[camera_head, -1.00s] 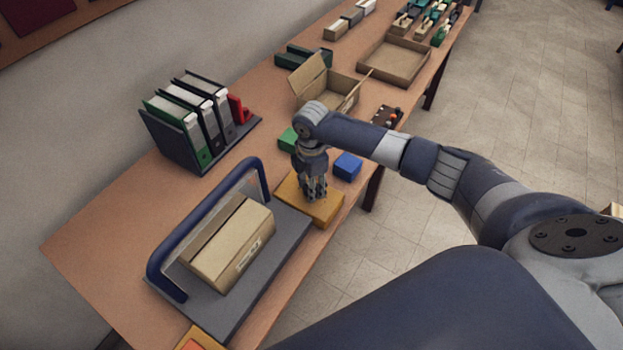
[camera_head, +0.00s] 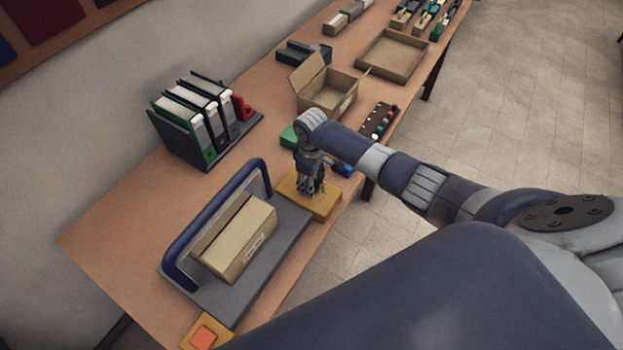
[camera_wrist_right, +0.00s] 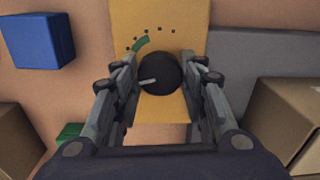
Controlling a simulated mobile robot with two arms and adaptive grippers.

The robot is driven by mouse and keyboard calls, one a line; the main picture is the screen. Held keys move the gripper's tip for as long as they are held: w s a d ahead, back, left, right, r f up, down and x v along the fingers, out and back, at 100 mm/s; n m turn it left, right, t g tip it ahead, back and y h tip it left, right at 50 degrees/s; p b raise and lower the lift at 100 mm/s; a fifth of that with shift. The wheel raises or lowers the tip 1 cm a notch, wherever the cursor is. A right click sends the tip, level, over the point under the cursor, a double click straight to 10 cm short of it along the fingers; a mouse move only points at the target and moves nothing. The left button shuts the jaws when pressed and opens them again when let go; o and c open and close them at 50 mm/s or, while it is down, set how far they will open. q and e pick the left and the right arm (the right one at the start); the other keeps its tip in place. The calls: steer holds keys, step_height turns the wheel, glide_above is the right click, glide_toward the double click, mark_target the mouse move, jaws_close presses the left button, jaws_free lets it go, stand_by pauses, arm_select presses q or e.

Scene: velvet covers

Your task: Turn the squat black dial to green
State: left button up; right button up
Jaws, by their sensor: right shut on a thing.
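The squat black dial (camera_wrist_right: 161,73) sits on a yellow panel (camera_wrist_right: 170,20) and shows in the right wrist view. Its pale pointer points left and slightly down in that picture. A green mark (camera_wrist_right: 141,43) lies on the panel up and left of the dial, among several small dark marks. My right gripper (camera_wrist_right: 164,78) has its fingers on both sides of the dial and is shut on it. In the head view my right gripper (camera_head: 309,190) reaches down onto the yellow panel (camera_head: 325,207) and hides the dial. My left gripper is not in view.
A grey scale-like platform with a blue handle (camera_head: 215,220) and a cardboard box (camera_head: 240,245) stands close beside the panel. A blue block (camera_head: 343,169) and a green block (camera_head: 289,136) are near it. An open carton (camera_head: 325,95) and binders (camera_head: 195,125) stand further back.

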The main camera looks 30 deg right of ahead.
steer(key=m, duration=1.2)
steer(key=shift+m, duration=0.3)
steer(key=shift+w, duration=0.1)
steer(key=shift+r, duration=0.1)
steer(key=o, duration=1.1)
steer(key=shift+c, duration=0.2)
step_height(320, 180, up, 12)
stand_by(0.3)
